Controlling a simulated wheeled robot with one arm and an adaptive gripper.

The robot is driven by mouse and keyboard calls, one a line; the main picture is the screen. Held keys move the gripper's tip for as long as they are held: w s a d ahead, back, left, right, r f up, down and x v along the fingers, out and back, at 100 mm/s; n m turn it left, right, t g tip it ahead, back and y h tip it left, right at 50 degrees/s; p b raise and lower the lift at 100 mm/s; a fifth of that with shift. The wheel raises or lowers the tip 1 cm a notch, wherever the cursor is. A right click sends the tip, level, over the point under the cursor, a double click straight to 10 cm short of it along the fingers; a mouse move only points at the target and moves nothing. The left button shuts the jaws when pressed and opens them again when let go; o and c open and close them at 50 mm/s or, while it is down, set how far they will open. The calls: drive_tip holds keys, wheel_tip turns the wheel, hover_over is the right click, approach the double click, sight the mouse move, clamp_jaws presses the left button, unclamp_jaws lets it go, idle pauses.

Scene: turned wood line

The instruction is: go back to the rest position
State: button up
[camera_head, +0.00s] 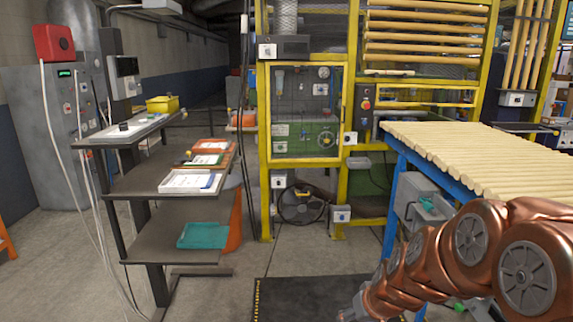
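My copper-coloured arm comes in from the lower right and reaches left and down toward the bottom edge of the head view. My gripper is not in view; the arm's far end runs down to the bottom edge, above the dark floor mat (315,299). No object of the task is named, and I see nothing held.
A conveyor of pale wooden rods (490,158) on a blue frame stands right, close to my arm. A yellow-framed machine (305,115) stands behind. Floor between is clear.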

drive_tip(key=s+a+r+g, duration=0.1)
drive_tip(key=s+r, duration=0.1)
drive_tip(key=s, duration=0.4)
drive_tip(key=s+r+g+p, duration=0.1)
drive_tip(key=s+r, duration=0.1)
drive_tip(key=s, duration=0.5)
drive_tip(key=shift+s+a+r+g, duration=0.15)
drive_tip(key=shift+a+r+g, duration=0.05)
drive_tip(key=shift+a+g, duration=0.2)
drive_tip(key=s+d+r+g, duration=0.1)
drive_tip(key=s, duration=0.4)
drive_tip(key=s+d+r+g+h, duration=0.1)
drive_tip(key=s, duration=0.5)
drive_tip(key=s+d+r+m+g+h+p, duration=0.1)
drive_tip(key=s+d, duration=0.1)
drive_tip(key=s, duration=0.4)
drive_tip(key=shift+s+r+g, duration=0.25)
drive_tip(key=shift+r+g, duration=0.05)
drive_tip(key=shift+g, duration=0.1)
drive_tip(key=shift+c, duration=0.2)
